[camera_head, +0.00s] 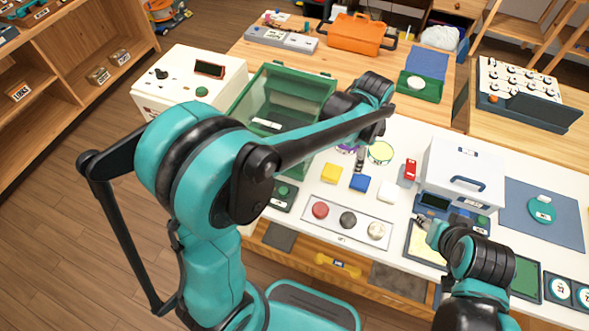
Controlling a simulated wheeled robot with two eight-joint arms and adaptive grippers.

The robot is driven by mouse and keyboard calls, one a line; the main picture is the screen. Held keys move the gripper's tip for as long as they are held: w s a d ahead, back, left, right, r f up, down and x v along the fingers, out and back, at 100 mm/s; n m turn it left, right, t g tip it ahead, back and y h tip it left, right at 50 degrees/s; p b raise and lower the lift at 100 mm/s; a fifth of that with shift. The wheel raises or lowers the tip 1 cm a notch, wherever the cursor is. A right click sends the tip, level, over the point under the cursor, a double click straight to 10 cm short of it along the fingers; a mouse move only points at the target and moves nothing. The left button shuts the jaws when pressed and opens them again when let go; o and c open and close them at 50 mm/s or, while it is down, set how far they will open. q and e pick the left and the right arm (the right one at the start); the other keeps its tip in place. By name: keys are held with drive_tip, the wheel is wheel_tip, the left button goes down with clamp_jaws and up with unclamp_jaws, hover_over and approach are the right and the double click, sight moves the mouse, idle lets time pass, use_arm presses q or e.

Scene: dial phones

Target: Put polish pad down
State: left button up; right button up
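No item is clearly labelled as the polish pad; a teal round pad with a white knob (541,207) lies on the blue mat (560,228) at the right. My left gripper (360,158) points down over the white table, just above a blue block (360,183). Its fingers are small and dark, and I cannot tell whether they hold anything. My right gripper (424,222) is over a framed tan panel (422,245), left of the blue mat and apart from the teal pad. Its fingertips are too small to read.
A white box with a blue handle (465,165) stands between the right gripper and the back. A green clear-sided bin (270,97) is behind my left arm. A yellow block (331,173), a red item (410,169) and a button panel (333,222) lie nearby.

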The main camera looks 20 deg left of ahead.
use_arm(q)
drive_tip(key=s+a+r+n+t, duration=0.2)
drive_tip(key=s+a+n+t, duration=0.1)
drive_tip(key=s+a+n, duration=0.4)
drive_tip(key=s+a+r+n+t, duration=0.2)
drive_tip(key=s+a+r+n, duration=0.1)
drive_tip(key=s+a+n, duration=0.4)
drive_tip(key=s+n, duration=0.1)
drive_tip(key=s, duration=0.2)
drive_tip(key=shift+a+r+t, duration=0.15)
drive_tip(key=shift+r+t, duration=0.05)
drive_tip(key=shift+t, duration=0.2)
wheel_tip(320, 180, down, 3)
drive_tip(key=b, duration=0.3)
drive_tip(key=shift+r, duration=0.1)
